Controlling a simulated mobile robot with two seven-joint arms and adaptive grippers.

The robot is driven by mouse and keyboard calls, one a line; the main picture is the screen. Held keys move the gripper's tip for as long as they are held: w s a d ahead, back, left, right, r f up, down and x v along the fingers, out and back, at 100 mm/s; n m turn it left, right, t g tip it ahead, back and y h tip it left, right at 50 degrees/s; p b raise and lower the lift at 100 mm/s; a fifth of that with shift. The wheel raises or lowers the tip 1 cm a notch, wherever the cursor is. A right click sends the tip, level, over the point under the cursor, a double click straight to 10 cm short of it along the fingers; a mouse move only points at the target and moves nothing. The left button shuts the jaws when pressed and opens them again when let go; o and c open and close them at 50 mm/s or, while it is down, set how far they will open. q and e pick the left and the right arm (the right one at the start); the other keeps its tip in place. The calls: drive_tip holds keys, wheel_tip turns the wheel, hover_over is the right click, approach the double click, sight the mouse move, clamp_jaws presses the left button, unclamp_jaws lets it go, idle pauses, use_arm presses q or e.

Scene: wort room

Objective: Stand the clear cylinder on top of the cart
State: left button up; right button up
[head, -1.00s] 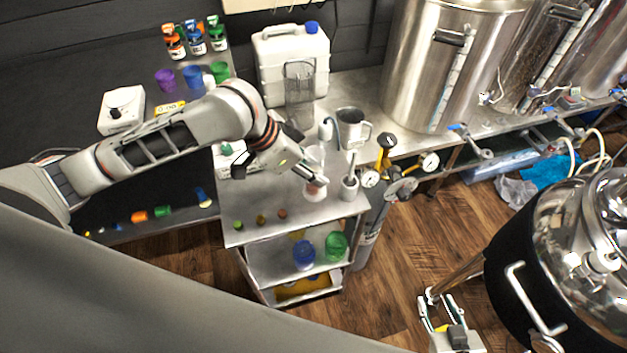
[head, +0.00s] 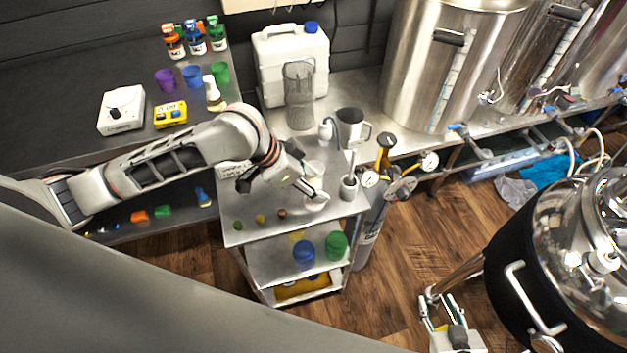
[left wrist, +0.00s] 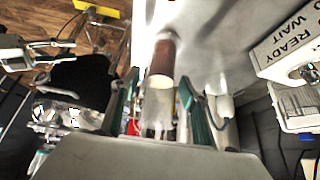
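The clear cylinder (head: 314,172) is upright at the right part of the cart top (head: 262,200), with a pale lower end. I cannot tell whether its base touches the surface. My left gripper (head: 310,190) is shut on it from the left. In the left wrist view the cylinder (left wrist: 160,108), with a reddish-brown end, lies between the dark green finger pads (left wrist: 158,112). My right gripper (head: 443,312) is low at the right above the floor, fingers apart and empty.
Small coloured pieces (head: 260,219) lie along the cart's front edge.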

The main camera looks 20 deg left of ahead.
use_arm(q)
drive_tip(key=shift+r, duration=0.15)
drive_tip(key=shift+a+r, duration=0.15)
drive_tip(key=shift+r, duration=0.15)
drive_tip(key=v, duration=1.1)
drive_tip(key=shift+r, duration=0.2)
drive_tip(key=shift+s, duration=0.15)
drive_tip(key=shift+a, duration=0.15)
